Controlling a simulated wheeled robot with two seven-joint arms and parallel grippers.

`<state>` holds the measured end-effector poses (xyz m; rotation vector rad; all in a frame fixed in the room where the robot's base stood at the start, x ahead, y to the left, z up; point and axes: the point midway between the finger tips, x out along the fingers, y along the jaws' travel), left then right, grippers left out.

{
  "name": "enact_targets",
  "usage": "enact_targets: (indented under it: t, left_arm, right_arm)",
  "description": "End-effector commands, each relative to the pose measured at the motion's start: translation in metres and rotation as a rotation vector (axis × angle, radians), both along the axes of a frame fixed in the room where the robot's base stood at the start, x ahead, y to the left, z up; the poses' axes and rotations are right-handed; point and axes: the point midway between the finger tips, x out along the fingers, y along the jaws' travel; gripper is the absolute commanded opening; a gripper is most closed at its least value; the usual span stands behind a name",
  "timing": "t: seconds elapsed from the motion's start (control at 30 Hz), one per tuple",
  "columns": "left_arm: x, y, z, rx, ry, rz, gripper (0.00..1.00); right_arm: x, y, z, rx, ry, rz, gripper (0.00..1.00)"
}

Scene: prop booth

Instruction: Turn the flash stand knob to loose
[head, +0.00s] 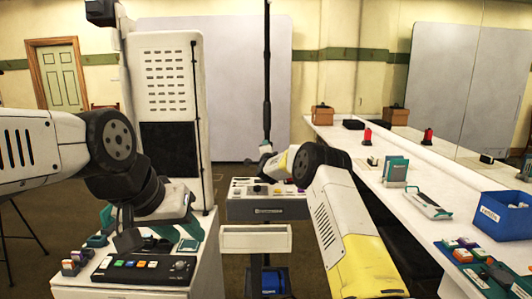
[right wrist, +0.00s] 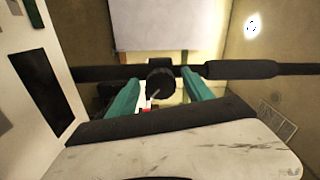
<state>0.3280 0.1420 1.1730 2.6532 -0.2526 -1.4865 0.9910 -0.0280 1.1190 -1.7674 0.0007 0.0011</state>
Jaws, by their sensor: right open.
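The flash stand (head: 267,75) is a thin black upright pole at the middle of the head view; it crosses the right wrist view sideways (right wrist: 240,69). Its round black knob (right wrist: 160,78) has a pale pointer line slanting to the lower left. A small red and white mark shows just below the knob. My right gripper (right wrist: 160,82) has its teal fingers apart, one on each side of the knob; I cannot tell whether they touch it. In the head view my right arm hides most of that hand. My left gripper (head: 130,232) hangs over the left cabinet, its fingers unclear.
A control box with coloured buttons (head: 143,270) lies on the left white cabinet. A small trolley (head: 265,210) with items on top stands behind my right arm. A long white counter (head: 400,205) on the right holds a blue bin (head: 500,215) and small devices. A tall white panel (head: 165,50) stands left of the pole.

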Motion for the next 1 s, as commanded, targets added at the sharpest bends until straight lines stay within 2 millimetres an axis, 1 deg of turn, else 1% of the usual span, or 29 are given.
enact_targets:
  t: [0.17, 0.27, 0.5, 0.7, 0.8, 1.0]
  left_arm:
    - [0.0, 0.0, 0.0, 0.0, 0.0, 0.0, 0.36]
    - [0.0, 0.0, 0.0, 0.0, 0.0, 0.0, 0.36]
    - [0.0, 0.0, 0.0, 0.0, 0.0, 0.0, 0.36]
    - [0.0, 0.0, 0.0, 0.0, 0.0, 0.0, 0.36]
    - [0.0, 0.0, 0.0, 0.0, 0.0, 0.0, 0.36]
    - [0.0, 0.0, 0.0, 0.0, 0.0, 0.0, 0.36]
  right_arm:
    - [-0.003, 0.0, 0.0, 0.0, 0.001, 0.0, 0.59]
    - [-0.012, 0.0, 0.001, 0.0, 0.001, -0.001, 0.59]
    - [-0.045, 0.0, 0.0, 0.0, 0.001, 0.001, 0.59]
    - [-0.069, 0.0, 0.0, 0.0, 0.001, 0.0, 0.59]
    - [-0.075, 0.0, 0.0, 0.0, 0.001, 0.0, 0.59]
    - [-0.078, 0.0, 0.0, 0.0, 0.0, 0.0, 0.59]
